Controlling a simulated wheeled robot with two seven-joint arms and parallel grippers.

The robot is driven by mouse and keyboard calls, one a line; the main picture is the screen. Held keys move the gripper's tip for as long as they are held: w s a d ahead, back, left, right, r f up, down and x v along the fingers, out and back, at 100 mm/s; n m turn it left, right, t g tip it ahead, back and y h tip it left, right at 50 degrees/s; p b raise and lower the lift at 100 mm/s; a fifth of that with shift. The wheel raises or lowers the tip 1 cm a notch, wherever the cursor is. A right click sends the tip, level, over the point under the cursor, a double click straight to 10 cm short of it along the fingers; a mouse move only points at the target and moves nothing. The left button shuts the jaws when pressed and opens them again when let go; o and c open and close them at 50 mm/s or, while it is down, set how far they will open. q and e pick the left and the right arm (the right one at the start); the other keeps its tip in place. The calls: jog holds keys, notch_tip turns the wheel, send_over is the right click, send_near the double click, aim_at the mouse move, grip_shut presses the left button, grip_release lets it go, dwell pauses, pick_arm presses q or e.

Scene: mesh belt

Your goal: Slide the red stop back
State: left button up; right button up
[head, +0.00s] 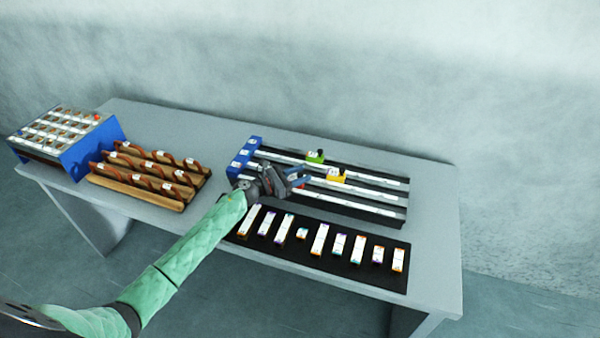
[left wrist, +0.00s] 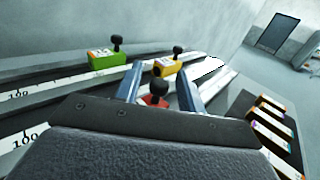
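The red stop (head: 302,187) sits on the nearest of three white rails and is mostly hidden behind my gripper in the head view. In the left wrist view the red stop (left wrist: 153,101) and its black knob show between the two blue fingers. My left gripper (head: 298,178) is open, with a finger on each side of the knob and visible gaps. Whether a finger touches the stop's body cannot be told. The green stop (head: 315,157) is on the far rail and the yellow stop (head: 337,175) on the middle rail. My right gripper is not in view.
A blue end block (head: 243,158) closes the rails' left end. A black tray (head: 340,277) with several white blocks lies in front of the rails. A wooden rack (head: 140,193) and a blue case (head: 75,158) stand at the left. The table's right end (head: 440,230) is clear.

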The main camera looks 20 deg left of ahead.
pick_arm(q)
jog(key=shift+w+d, duration=0.1)
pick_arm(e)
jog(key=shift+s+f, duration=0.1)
pick_arm(q)
jog(key=shift+c, duration=0.2)
